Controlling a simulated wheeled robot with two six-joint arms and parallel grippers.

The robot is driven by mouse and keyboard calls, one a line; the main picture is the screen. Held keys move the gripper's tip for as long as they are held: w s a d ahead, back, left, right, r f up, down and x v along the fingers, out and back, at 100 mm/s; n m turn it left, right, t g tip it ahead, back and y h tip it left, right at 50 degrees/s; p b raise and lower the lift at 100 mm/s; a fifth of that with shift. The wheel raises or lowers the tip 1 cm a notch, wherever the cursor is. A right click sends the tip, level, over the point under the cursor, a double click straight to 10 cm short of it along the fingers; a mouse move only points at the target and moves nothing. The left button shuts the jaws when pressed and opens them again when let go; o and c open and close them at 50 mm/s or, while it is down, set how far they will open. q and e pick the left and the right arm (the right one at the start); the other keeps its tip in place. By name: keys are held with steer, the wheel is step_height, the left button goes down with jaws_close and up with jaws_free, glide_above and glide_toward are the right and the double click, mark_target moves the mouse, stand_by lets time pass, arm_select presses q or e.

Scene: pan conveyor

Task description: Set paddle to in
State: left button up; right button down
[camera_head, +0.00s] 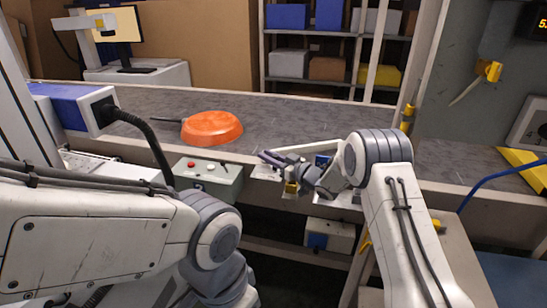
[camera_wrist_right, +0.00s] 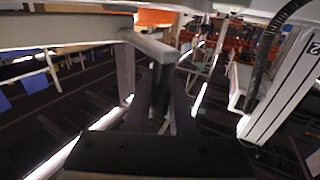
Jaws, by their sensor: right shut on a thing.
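The paddle (camera_head: 305,147) is a pale bar lying along the near edge of the conveyor (camera_head: 290,118), right of the orange pan (camera_head: 212,127). In the right wrist view the paddle (camera_wrist_right: 75,28) runs in from the left and ends in a grey downturned handle. My right gripper (camera_head: 272,160) is at the paddle's left end. In the wrist view my right gripper (camera_wrist_right: 160,105) is shut on that handle, its dark fingers on either side. My left arm shows at the lower left, but its gripper is out of view.
A control box (camera_head: 208,178) with a red button is fixed to the conveyor's near side, left of my right gripper. A small yellow part (camera_head: 291,187) sits just below the gripper. A yellow-edged tray (camera_head: 525,168) is at the right. The belt behind the paddle is clear.

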steer(key=shift+w+d+r, duration=0.15)
steer(key=shift+w+d, duration=0.05)
steer(key=shift+d, duration=0.2)
steer(key=c, duration=0.8)
jaws_free()
steer(key=shift+d, duration=0.1)
steer(key=shift+o, duration=0.2)
steer(key=shift+a, duration=0.2)
steer(key=shift+s, duration=0.1)
steer(key=v, duration=1)
steer(key=shift+s, duration=0.15)
steer(key=shift+d, duration=0.15)
